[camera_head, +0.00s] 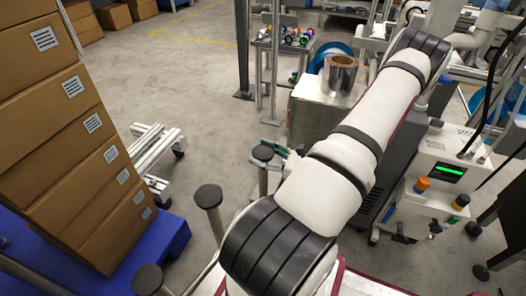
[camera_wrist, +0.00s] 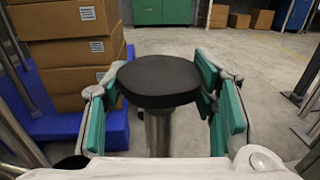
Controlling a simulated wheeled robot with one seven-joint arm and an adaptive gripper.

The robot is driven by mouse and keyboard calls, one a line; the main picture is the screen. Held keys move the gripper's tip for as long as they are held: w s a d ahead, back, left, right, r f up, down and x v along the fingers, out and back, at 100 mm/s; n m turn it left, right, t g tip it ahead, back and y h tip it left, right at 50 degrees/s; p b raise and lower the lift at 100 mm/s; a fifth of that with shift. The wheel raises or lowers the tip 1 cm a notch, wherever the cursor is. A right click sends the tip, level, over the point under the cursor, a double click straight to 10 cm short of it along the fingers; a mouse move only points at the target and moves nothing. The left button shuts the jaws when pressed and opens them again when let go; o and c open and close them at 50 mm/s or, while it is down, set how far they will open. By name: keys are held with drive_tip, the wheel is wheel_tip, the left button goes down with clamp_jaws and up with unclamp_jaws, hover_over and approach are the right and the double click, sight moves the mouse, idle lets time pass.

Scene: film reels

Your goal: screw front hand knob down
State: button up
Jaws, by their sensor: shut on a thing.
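A black round hand knob (camera_wrist: 160,78) on a thick metal post (camera_wrist: 158,132) stands upright in the middle of the wrist view. My gripper (camera_wrist: 160,90) is shut on this knob, with a green-padded finger on each side of it. The knob's far side is hidden. In the head view the knob (camera_head: 263,152) shows left of my arm, beside the green fingers of my gripper (camera_head: 277,155), which my arm partly hides. Two more black knobs on posts stand nearer, one in the middle (camera_head: 208,196) and one at the bottom (camera_head: 148,280).
Stacked cardboard boxes (camera_head: 75,150) stand on a blue pallet (camera_head: 160,250) at the left. A metal frame on casters (camera_head: 155,150) lies on the floor behind the knobs. A machine with a green display (camera_head: 440,172) stands at the right. Open floor (camera_head: 195,75) lies beyond.

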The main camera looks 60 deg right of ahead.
drive_tip(key=m+g+h+p, duration=0.1)
drive_tip(key=m+h, duration=0.1)
drive_tip(key=h, duration=0.2)
drive_tip(key=m+g+h+p, duration=0.1)
drive_tip(key=m+h, duration=0.2)
drive_tip(key=h, duration=0.1)
drive_tip(key=shift+r, duration=0.1)
drive_tip(key=shift+m, duration=0.3)
drive_tip(key=o, duration=1.2)
drive_tip(key=shift+s, duration=0.1)
drive_tip(key=shift+s+a, duration=0.15)
drive_tip(key=shift+s, duration=0.1)
drive_tip(key=v, duration=1.1)
drive_tip(key=shift+a, duration=0.25)
